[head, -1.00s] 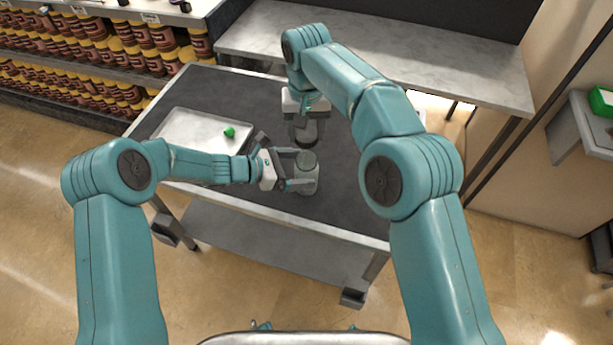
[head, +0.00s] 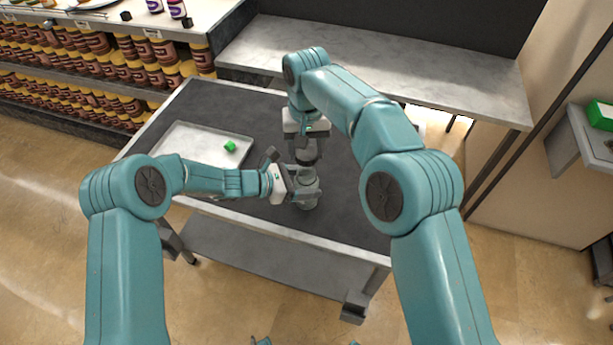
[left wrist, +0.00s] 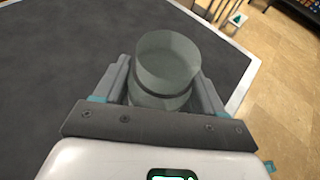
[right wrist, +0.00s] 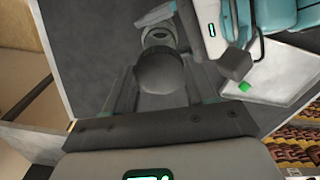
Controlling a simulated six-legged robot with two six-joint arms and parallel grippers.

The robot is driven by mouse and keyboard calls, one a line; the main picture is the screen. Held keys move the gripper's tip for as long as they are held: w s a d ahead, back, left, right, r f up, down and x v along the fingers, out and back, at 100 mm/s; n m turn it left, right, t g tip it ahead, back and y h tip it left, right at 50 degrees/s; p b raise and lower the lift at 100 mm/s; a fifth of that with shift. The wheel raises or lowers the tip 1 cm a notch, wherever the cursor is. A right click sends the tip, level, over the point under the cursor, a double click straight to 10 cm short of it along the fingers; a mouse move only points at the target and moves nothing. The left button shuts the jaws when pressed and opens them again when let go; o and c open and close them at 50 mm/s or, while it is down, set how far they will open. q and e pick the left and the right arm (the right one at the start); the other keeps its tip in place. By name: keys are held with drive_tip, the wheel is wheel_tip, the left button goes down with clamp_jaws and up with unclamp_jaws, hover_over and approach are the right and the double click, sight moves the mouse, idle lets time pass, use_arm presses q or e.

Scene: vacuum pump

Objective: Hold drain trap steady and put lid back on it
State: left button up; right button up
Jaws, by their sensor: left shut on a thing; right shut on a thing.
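The drain trap (head: 309,201) is a grey, glassy cylinder standing upright near the table's front edge. My left gripper (head: 304,190) is shut around it from the left side. The trap also shows between the fingers in the left wrist view (left wrist: 168,65). My right gripper (head: 308,148) points down just behind and above the trap and is shut on the dark round lid (head: 307,156). In the right wrist view the lid (right wrist: 160,72) sits between the fingers, with the trap's round top (right wrist: 158,36) beyond it. The lid appears apart from the trap.
A metal tray (head: 180,140) with a small green object (head: 231,146) lies on the left of the dark-topped table (head: 345,195). A grey bench (head: 440,75) stands behind, and shelves of jars (head: 140,60) at the back left. The table's right part is clear.

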sight(306, 187)
drive_tip(key=shift+f, duration=1.9)
drive_tip(key=shift+f, duration=0.85)
drive_tip(key=shift+f, duration=0.6)
drive_tip(key=m, duration=2.9)
